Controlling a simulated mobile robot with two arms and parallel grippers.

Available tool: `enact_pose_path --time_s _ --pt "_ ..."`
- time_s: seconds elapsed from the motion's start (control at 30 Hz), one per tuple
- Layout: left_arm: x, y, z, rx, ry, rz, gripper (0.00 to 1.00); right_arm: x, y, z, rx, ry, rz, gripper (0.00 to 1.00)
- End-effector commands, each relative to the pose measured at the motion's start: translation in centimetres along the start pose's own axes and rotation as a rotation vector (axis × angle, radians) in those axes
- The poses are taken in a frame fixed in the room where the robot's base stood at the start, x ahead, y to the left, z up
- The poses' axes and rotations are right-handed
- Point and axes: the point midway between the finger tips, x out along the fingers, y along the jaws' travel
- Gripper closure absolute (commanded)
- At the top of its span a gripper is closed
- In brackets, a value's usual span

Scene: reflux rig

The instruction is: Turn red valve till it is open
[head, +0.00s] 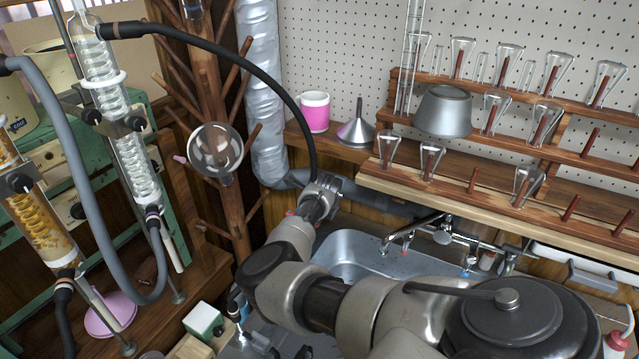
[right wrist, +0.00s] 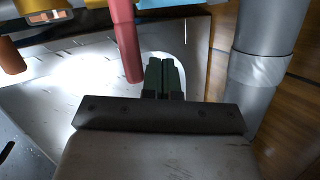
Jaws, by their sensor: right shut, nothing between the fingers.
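A red bar (right wrist: 125,42), which looks like the red valve's handle, reaches down from the top of the right wrist view. My right gripper (right wrist: 164,78) is shut and empty, with its dark fingers together just right of the bar's lower end. I cannot tell whether they touch. In the head view my right arm reaches from the lower right toward the black hose and the pipe, and its wrist hides the fingertips and most of what lies beyond. The red valve cannot be made out clearly there. My left gripper is not in view.
A grey pipe (right wrist: 262,65) stands close on the right in the wrist view. In the head view the sink (head: 350,248) and tap (head: 408,232) lie beside my arm. A wooden peg stand (head: 228,190) and glass condensers (head: 103,75) stand to the left.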

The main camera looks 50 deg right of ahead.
Motion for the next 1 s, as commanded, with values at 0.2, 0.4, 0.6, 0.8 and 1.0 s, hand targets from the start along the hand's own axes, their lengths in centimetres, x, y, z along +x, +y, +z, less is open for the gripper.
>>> enact_pose_path --time_s 0.2,0.4,0.6,0.8,1.0 --pt "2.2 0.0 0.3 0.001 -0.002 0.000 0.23 1.7 0.1 -0.1 0.002 -0.001 -0.001 1.00" --pt "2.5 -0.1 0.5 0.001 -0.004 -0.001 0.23 1.9 0.3 0.0 0.001 0.000 0.001 1.00" --pt "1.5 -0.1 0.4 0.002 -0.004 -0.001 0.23 1.1 1.8 -0.4 0.001 -0.001 0.001 1.00" --pt "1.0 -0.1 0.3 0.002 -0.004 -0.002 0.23 0.6 3.3 -0.5 0.001 0.000 0.001 1.00" --pt "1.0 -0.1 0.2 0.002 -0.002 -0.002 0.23 0.2 4.9 -0.3 0.000 0.000 0.003 1.00"
